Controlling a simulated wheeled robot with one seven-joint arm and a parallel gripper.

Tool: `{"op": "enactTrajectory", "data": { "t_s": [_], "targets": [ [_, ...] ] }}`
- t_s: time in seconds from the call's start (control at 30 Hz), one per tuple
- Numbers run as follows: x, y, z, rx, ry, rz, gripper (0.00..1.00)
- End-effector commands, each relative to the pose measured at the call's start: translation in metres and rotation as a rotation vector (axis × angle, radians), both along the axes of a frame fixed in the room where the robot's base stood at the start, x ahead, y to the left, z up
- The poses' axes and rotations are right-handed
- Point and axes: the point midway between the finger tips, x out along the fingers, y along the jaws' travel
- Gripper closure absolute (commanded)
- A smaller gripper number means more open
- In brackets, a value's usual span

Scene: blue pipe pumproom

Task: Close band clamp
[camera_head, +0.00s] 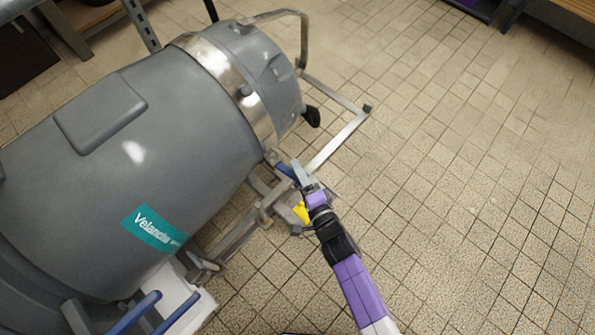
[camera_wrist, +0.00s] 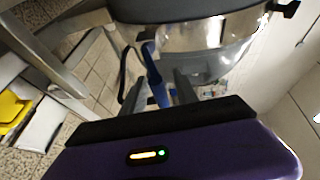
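A shiny metal band clamp (camera_head: 232,82) circles the grey tank near its right end. It also shows at the top of the wrist view (camera_wrist: 228,45). A blue lever (camera_head: 286,170) sits at the lower side of the band, beside my gripper (camera_head: 302,178). In the wrist view the blue lever (camera_wrist: 154,76) shows between the two dark fingers of my gripper (camera_wrist: 158,88). The fingers look apart, with space beside the lever, and I see no clear contact. The clamp's latch is partly hidden by my gripper in the head view.
The grey tank (camera_head: 160,140) rests on a metal frame (camera_head: 235,235). A yellow part (camera_head: 301,212) lies below my gripper. The tiled floor (camera_head: 480,180) at right is clear.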

Motion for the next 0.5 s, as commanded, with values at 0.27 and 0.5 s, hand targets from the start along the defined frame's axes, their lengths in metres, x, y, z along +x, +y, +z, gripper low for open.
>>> {"op": "enactTrajectory", "data": {
  "t_s": [0.27, 0.5],
  "targets": [
    [0.0055, 0.0029, -0.0004, 0.000, 0.000, 0.000, 0.64],
    [0.0053, 0.0029, -0.0002, 0.000, -0.001, 0.000, 0.93]
  ]
}}
